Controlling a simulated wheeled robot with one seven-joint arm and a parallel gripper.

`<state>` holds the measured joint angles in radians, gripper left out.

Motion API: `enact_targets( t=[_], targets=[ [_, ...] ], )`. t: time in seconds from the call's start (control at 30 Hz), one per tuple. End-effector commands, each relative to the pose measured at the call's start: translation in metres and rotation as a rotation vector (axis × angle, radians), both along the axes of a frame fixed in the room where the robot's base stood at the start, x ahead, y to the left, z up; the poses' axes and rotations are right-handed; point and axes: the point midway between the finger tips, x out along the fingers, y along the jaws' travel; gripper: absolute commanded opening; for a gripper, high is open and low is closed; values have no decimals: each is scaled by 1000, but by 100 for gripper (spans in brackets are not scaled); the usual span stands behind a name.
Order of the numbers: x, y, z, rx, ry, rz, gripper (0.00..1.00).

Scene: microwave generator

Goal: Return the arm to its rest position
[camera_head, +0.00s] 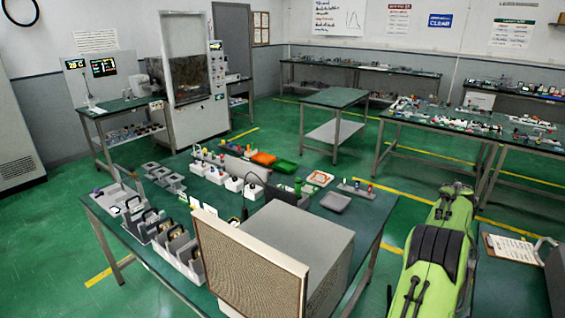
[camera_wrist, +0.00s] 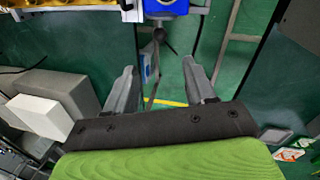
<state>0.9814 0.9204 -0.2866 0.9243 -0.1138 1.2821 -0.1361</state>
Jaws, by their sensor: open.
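My gripper (camera_wrist: 160,82) shows in the wrist view with its two grey fingers spread apart. Nothing is held between them; green floor and a yellow line show behind the gap. My green arm (camera_head: 440,240) reaches up from the bottom right in the head view, beside the right edge of the front table. My fingers cannot be made out in the head view.
A large box with a beige mesh face (camera_head: 245,265) stands on the front table (camera_head: 360,225) among several small parts. A clipboard (camera_head: 512,248) lies at the right. A blue object (camera_wrist: 165,6) is beyond my fingers. Green floor (camera_head: 420,172) lies between tables.

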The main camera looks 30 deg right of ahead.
Motion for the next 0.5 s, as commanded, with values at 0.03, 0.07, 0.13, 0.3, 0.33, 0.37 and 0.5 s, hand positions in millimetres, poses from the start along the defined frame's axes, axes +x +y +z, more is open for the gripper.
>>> enact_targets(
  t=[0.03, 0.07, 0.13, 0.3, 0.33, 0.37, 0.5],
  targets=[
    [0, 0, 0, 0, 0, 0, 54],
    [0, 0, 0, 0, 0, 0, 54],
    [3, 3, 3, -1, -5, 6, 54],
    [52, 63, 60, -27, -94, 98, 54],
    [62, 82, 74, -31, -118, 126, 54],
    [72, 102, 87, -34, -142, 156, 54],
    [95, 208, 139, -41, -255, 308, 54]
  ],
)
